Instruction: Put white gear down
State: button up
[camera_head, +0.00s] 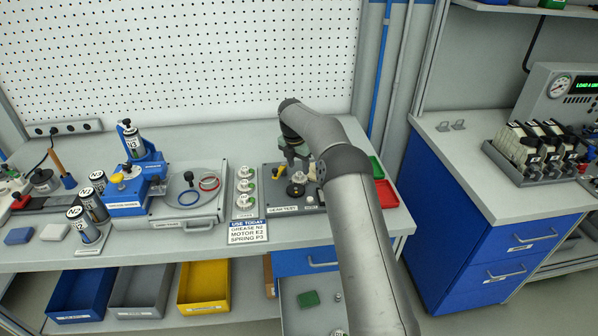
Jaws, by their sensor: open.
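My gripper (296,160) is open and points down over the dark gear test plate (271,203) on the bench. A small pale round piece (298,178), possibly the white gear, is just below the fingers. It sits at the top of a dark fixture on the plate. Whether the fingers touch it is too small to tell. Several whitish gear-like parts (244,186) stand in a column on a strip left of the plate.
A "USE TODAY" card (249,231) lies at the front edge. A yellow-handled clamp (264,171) stands on the plate's left side. Green (376,167) and red (387,194) bins are right of my arm. A grey case (168,211) and a blue press (127,196) stand to the left.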

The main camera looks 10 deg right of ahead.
aim_at(296, 181)
notch_tip(296, 181, up, 9)
jog(key=s+a, duration=0.1)
jog(key=s+a+r+m, duration=0.2)
jog(key=s+r+m, duration=0.45)
jog(key=s, duration=0.35)
jog(key=s+d+f+m, duration=0.1)
jog(key=s+m, duration=0.9)
jog(key=s, duration=1)
jog(key=s+d+f+m+y, duration=0.1)
jog(key=s+m, duration=0.9)
jog(key=s, duration=1)
notch_tip(296, 181, down, 3)
jog(key=shift+d+r+b, duration=0.2)
jog(key=shift+d+b, duration=0.15)
jog(key=shift+d, duration=0.35)
